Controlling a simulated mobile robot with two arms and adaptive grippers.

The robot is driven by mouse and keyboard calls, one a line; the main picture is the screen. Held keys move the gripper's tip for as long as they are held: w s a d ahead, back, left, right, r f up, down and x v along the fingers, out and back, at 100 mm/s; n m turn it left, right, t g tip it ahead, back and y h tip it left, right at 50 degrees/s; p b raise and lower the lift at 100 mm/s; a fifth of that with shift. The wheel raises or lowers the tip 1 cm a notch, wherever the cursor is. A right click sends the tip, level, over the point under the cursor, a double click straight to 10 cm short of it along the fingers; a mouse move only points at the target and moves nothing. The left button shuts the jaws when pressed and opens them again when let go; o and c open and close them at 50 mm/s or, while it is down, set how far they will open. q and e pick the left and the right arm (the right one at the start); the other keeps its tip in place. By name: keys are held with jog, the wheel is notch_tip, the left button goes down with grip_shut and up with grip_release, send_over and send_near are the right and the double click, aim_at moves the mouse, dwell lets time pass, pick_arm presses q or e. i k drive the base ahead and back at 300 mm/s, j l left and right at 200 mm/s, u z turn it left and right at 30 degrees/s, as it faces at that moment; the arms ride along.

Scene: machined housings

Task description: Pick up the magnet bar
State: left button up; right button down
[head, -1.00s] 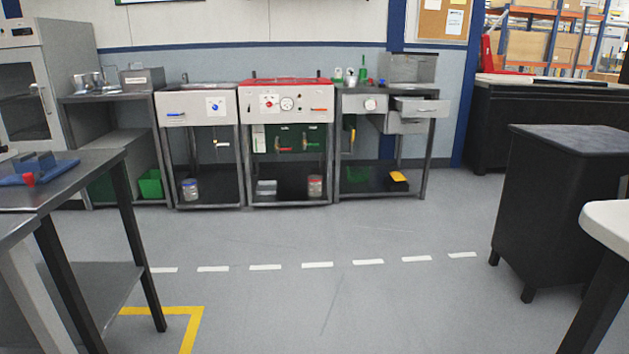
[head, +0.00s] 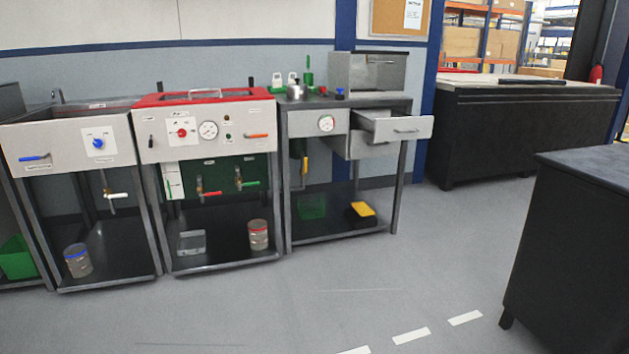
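I cannot make out a magnet bar in the head view. Neither of my grippers shows. Ahead is a row of grey metal stations: a left one with a blue knob (head: 98,143), a middle one with a red top (head: 205,96), and a right bench (head: 290,124) with a gauge. The right bench has a drawer (head: 394,127) pulled open; its inside is hardly visible. On that bench top stand a small metal pot (head: 295,91), green-topped items and a small blue item, too small to tell apart.
A black cabinet (head: 590,240) stands close at the right. A long dark bench (head: 525,130) is behind it. Lower shelves hold cans (head: 258,235), a clear box (head: 191,242) and a yellow-topped black item (head: 361,213). The grey floor (head: 330,290) before the stations is clear.

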aim_at(322, 92)
jog(key=i+l+z, duration=0.15)
jog(key=i+z, duration=0.2)
jog(key=i, duration=1.05)
jog(key=i+l+u, duration=0.1)
jog(key=i+u, duration=0.25)
jog(key=i, duration=0.4)
